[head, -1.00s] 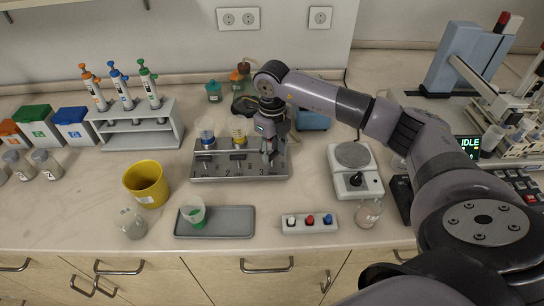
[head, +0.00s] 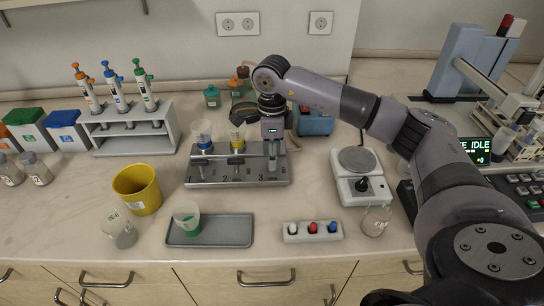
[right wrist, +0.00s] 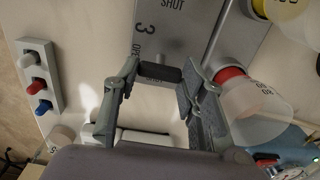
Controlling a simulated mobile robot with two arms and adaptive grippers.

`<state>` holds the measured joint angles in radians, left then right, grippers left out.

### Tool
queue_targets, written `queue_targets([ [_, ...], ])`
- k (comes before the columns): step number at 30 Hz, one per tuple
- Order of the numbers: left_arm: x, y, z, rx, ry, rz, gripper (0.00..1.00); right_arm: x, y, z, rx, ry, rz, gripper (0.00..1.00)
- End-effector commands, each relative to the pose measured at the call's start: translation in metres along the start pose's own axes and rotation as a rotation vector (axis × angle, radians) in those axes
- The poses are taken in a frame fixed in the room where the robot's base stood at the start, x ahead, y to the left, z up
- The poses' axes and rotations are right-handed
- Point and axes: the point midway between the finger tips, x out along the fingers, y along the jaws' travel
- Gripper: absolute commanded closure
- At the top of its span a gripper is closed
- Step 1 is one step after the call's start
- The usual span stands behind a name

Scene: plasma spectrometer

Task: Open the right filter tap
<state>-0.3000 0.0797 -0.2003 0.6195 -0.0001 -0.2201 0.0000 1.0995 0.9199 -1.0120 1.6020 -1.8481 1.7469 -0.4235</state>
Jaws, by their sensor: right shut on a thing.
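The grey filter manifold (head: 207,180) stands mid-counter with stations marked 1, 2 and 3. Its first two cups, blue-ringed (head: 203,137) and yellow-ringed (head: 237,138), and their tap handles show in the head view. My right gripper (head: 272,165) is down at the right station and hides the tap there. In the right wrist view, the dark handle of the right filter tap (right wrist: 160,73) lies between the fingertips of my right gripper (right wrist: 160,76), beside the markings "3" and "SHUT". A red-ringed cup (right wrist: 250,108) is beside the right finger. My left gripper is out of view.
A grey tray (head: 210,243) with a green-marked cup (head: 187,217) and a switch box (head: 312,232) lie in front. A pipette rack (head: 134,132) stands behind left.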

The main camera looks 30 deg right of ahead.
Motion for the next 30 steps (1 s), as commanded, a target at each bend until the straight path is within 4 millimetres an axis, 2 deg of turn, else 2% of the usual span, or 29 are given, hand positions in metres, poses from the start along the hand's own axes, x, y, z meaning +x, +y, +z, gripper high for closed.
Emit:
queue_targets([
  [17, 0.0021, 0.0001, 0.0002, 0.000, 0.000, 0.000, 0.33, -0.0020, -0.0011, 0.0002, -0.035, -0.003, -0.004, 0.90],
  [18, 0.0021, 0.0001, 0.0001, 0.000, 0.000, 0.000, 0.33, -0.0020, -0.0011, 0.0002, -0.035, -0.003, -0.004, 0.61],
  [27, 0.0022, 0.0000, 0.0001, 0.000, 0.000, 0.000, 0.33, -0.0010, -0.0006, 0.0000, -0.034, -0.001, -0.002, 0.42],
  [30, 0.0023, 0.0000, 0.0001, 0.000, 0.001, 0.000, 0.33, -0.0007, -0.0004, 0.0000, -0.034, -0.001, -0.001, 0.42],
])
